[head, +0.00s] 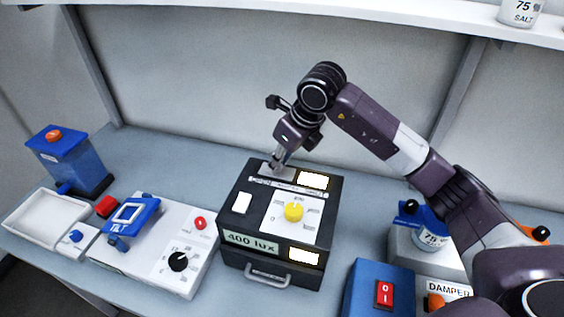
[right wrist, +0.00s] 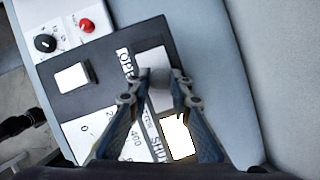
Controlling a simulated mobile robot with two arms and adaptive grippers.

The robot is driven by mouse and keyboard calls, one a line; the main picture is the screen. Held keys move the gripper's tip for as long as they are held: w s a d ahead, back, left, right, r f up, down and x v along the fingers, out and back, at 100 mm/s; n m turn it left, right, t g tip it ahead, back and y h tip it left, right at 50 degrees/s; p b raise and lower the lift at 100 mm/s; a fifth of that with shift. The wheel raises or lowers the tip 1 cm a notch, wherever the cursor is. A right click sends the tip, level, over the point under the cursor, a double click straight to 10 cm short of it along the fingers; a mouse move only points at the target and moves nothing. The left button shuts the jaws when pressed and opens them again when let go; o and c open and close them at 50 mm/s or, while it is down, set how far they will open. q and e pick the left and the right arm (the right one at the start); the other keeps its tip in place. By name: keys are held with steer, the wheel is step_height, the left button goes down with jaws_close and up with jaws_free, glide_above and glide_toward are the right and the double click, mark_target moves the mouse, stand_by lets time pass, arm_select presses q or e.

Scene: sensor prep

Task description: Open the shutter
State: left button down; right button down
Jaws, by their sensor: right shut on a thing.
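The black light box (head: 229,220) with a "400 lux" label stands in the middle of the bench. Its shutter is a grey plate (right wrist: 150,62) on the top, beside lettering that starts "OP". The lit window (right wrist: 178,137) beside the lettering "SHU" is uncovered and glows; it also shows in the head view (head: 313,180). My right gripper (head: 276,164) reaches down to the plate at the box's back edge. In the right wrist view its fingers (right wrist: 158,85) are closed on the grey shutter knob (right wrist: 160,78), which they partly hide. My left gripper is out of view.
The box has a yellow dial (head: 293,211), a white switch (head: 242,202) and a front handle (head: 267,279). A white device with a black knob (head: 178,262) stands left. A blue box with a red switch (head: 384,293) stands front right. A shelf (head: 300,14) runs above.

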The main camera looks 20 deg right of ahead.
steer(key=c, duration=1.7)
jaws_free()
steer(key=shift+c, duration=0.2)
steer(key=v, duration=1.2)
